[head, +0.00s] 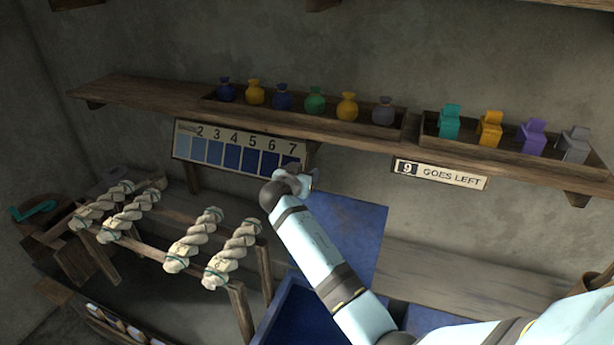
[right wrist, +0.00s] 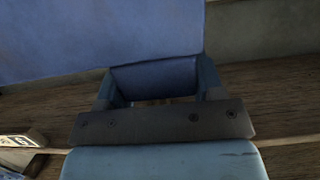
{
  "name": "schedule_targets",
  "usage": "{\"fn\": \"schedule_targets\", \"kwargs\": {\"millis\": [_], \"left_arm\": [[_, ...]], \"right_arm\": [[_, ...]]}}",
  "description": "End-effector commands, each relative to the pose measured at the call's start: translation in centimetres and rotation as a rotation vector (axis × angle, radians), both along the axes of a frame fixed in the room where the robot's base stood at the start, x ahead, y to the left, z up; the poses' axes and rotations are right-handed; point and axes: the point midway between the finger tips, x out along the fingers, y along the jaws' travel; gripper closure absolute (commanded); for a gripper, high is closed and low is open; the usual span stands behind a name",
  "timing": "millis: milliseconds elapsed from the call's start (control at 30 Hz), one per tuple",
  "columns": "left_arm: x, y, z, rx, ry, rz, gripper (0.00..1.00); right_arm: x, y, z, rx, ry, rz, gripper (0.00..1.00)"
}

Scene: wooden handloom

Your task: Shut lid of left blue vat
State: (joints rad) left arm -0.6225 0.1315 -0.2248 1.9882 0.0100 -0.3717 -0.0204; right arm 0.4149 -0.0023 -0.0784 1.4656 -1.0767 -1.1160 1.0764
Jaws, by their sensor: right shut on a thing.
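The left blue vat (head: 305,315) stands open at the bottom centre of the head view, with its dark inside showing. Its blue lid (head: 345,235) stands raised behind the opening, partly hidden by my right arm. My right gripper (head: 295,183) is at the lid's upper left edge. In the right wrist view, a blue piece (right wrist: 155,78) lies between the fingers, and the lid's broad blue face (right wrist: 100,40) fills the upper left. The gripper is shut on the lid. My left gripper is not in view.
Twisted yarn skeins (head: 190,240) hang on a wooden rack at left. A shelf (head: 150,95) with several pouches and a numbered colour chart (head: 240,152) is behind. A sign (head: 440,174) reads "9 GOES LEFT". Another blue surface (head: 425,320) shows at lower right.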

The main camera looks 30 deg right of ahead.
Motion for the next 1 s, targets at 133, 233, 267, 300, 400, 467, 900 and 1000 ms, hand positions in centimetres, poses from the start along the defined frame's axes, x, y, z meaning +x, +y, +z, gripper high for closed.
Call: {"fn": "schedule_targets", "kwargs": {"millis": [133, 233, 267, 300, 400, 467, 900, 1000], "left_arm": [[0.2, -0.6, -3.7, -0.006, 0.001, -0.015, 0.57], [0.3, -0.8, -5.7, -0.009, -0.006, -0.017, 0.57], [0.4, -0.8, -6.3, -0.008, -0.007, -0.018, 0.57], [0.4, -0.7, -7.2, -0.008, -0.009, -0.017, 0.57], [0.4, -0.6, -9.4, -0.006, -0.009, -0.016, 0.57], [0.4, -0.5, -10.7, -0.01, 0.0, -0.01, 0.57], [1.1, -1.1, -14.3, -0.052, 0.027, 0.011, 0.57], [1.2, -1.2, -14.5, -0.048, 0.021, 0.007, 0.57]], "right_arm": [[-2.2, 2.7, -0.9, -0.07, -0.059, 0.001, 0.81], [-3.6, 4.5, -1.0, -0.118, -0.097, 0.001, 0.81], [-4.0, 5.0, -1.0, -0.132, -0.11, 0.001, 0.81], [-4.5, 5.6, -1.1, -0.152, -0.124, 0.001, 0.81], [-5.8, 7.3, -1.3, -0.196, -0.16, 0.001, 0.81], [-6.5, 8.1, -1.4, -0.221, -0.18, 0.001, 0.81], [-10.0, 12.5, -2.1, -0.347, -0.278, 0.001, 0.81], [-10.3, 12.9, -2.1, -0.362, -0.288, 0.0, 0.81]]}}
